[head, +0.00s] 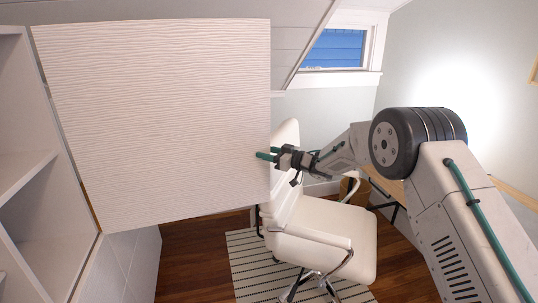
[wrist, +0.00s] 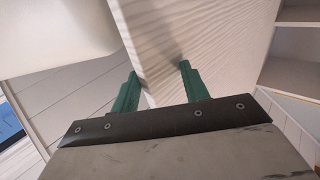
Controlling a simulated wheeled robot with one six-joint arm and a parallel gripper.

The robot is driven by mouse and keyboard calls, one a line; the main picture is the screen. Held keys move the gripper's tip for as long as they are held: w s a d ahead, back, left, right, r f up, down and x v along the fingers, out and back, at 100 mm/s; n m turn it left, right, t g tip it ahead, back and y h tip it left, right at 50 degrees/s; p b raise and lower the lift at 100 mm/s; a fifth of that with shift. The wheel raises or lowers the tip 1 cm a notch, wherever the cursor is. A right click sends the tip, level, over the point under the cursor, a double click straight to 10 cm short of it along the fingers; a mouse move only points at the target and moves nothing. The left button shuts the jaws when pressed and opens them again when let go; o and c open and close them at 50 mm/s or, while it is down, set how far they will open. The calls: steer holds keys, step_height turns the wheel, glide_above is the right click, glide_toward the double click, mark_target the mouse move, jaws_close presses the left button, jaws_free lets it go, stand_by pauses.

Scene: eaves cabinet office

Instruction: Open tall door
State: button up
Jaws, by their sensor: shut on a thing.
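The tall door (head: 155,115) is a large white panel with a wavy ribbed face. It stands swung out from the cabinet (head: 28,160) on the left, whose open shelves show beside it. My gripper (head: 267,154) is at the door's free right edge, at about mid to lower height. In the wrist view the door (wrist: 165,35) passes between the two green fingers of my gripper (wrist: 158,70), which is shut on its edge. One finger is on the ribbed face and the other on the far side. The door's back face is hidden in the head view.
A white office chair (head: 320,230) stands close behind the door's free edge and below my gripper. A striped rug (head: 250,265) lies under it on the wood floor. A desk (head: 515,196) is at the right. A small window (head: 335,48) is in the sloped wall.

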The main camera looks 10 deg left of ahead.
steer(key=shift+s+a, duration=0.2)
steer(key=shift+a, duration=0.15)
steer(key=o, duration=0.8)
steer(key=v, duration=0.8)
steer(key=shift+w+d, duration=0.2)
steer(key=shift+d, duration=0.1)
